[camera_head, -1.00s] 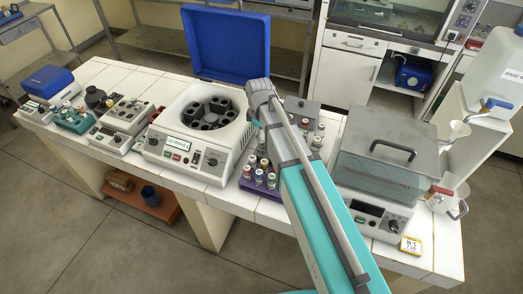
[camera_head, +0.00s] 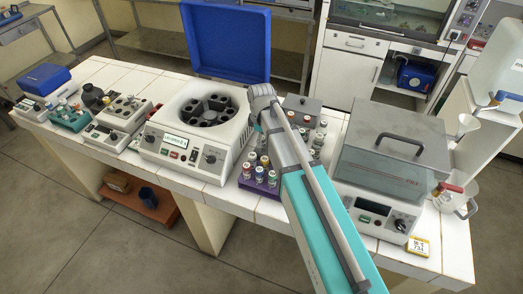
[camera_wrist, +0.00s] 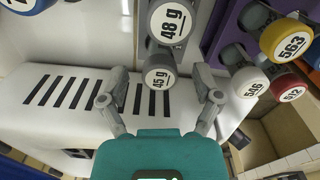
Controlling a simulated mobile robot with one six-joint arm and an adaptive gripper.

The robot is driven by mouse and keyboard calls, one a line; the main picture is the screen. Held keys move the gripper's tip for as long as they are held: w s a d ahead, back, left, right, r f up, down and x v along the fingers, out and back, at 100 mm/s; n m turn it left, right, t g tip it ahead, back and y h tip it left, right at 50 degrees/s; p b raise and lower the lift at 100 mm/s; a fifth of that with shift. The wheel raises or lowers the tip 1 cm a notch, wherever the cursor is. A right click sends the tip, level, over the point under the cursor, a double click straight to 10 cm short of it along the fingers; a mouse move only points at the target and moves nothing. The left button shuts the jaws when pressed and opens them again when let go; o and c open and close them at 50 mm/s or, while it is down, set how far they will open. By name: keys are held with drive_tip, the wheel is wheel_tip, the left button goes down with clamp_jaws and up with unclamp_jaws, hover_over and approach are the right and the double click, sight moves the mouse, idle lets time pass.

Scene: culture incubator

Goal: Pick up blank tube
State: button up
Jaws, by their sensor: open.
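In the wrist view my gripper (camera_wrist: 159,88) is open, with its fingers apart and nothing clasped between them. I cannot tell which tube is the blank one. The purple rack (camera_wrist: 221,38) at the right holds tubes with caps marked 563 (camera_wrist: 287,38), 546 (camera_wrist: 249,83) and 512 (camera_wrist: 290,88). In the head view this purple rack (camera_head: 258,188) stands left of my arm, which hides the gripper.
The open centrifuge (camera_head: 198,140) with its raised blue lid (camera_head: 228,42) stands left of the rack. Its slotted white side (camera_wrist: 50,110) is close to my left finger. A lidded grey bath (camera_head: 385,165) stands at the right.

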drive_tip(key=shift+f, duration=0.4)
idle(0.3)
clamp_jaws()
drive_tip(key=shift+r, duration=0.2)
wheel_tip(320, 180, up, 18)
drive_tip(key=p, duration=1.7)
drive_tip(key=shift+f+p, duration=0.15)
drive_tip(key=shift+p, duration=0.2)
drive_tip(key=shift+f, duration=0.15)
wheel_tip(320, 180, down, 4)
drive_tip(key=b, duration=0.4)
drive_tip(key=shift+f, duration=0.1)
